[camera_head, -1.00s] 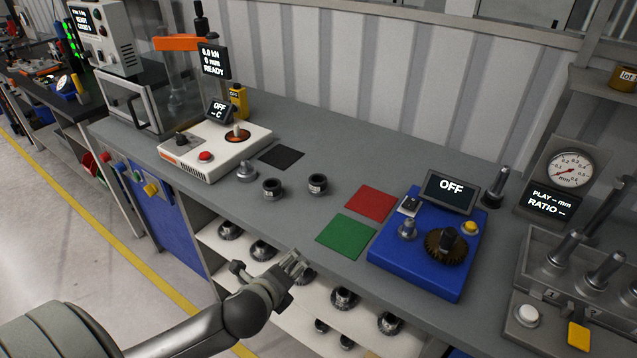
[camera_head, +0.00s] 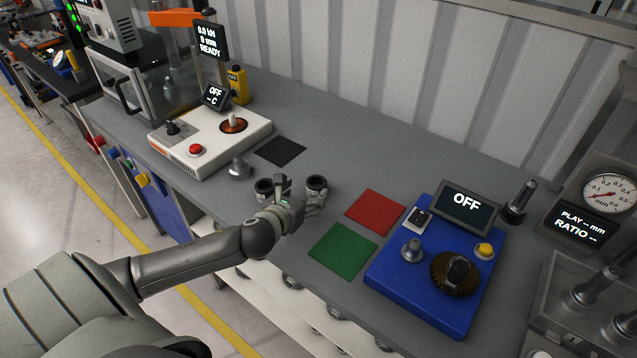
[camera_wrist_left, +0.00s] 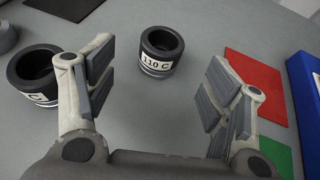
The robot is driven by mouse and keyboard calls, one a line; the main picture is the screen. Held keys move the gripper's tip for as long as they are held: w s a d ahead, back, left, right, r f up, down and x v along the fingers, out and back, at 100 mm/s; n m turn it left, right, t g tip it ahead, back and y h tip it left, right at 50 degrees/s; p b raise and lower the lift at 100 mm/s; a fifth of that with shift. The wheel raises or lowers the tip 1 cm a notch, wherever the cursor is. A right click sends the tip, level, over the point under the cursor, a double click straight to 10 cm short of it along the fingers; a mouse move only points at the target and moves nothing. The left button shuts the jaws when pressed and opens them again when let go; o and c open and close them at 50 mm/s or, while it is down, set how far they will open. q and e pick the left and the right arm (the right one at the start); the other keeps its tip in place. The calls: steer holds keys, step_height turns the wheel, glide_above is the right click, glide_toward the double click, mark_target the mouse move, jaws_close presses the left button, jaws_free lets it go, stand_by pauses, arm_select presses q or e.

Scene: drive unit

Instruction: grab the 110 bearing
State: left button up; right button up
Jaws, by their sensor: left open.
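The 110 bearing (camera_wrist_left: 161,51) is a dark ring with a white label reading "110 C". It stands on the grey bench, ahead of and between the open fingers of my left gripper (camera_wrist_left: 158,95) in the left wrist view, apart from them. In the head view the bearing (camera_head: 316,186) stands just beyond my left gripper (camera_head: 298,190). A second dark ring (camera_wrist_left: 36,74) with a partly hidden label ending in "C" stands left of the gripper. In the head view that ring (camera_head: 264,186) is partly behind the gripper. My right gripper is not in view.
A red square (camera_head: 375,207) and a green square (camera_head: 342,250) lie right of the gripper. Beyond them is a blue unit (camera_head: 415,285) with an OFF screen. A white heater box (camera_head: 205,145), a metal knob-shaped part (camera_head: 238,168) and a black square (camera_head: 280,151) are at the left.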

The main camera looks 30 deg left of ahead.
mark_target(313, 187)
arm_select(q)
steer(key=x, duration=0.3)
steer(key=shift+w+f, duration=0.1)
steer(key=shift+w, duration=0.1)
steer(key=shift+w+f+p, duration=0.2)
steer(key=shift+w+p, duration=0.2)
steer(key=shift+w, duration=0.35)
steer(key=shift+x, duration=1.1)
steer(key=shift+w+a+f, duration=0.1)
steer(key=shift+w+f, duration=0.25)
steer(key=shift+w, duration=0.2)
steer(key=c, duration=0.5)
steer(key=shift+w, duration=0.1)
steer(key=c, duration=0.8)
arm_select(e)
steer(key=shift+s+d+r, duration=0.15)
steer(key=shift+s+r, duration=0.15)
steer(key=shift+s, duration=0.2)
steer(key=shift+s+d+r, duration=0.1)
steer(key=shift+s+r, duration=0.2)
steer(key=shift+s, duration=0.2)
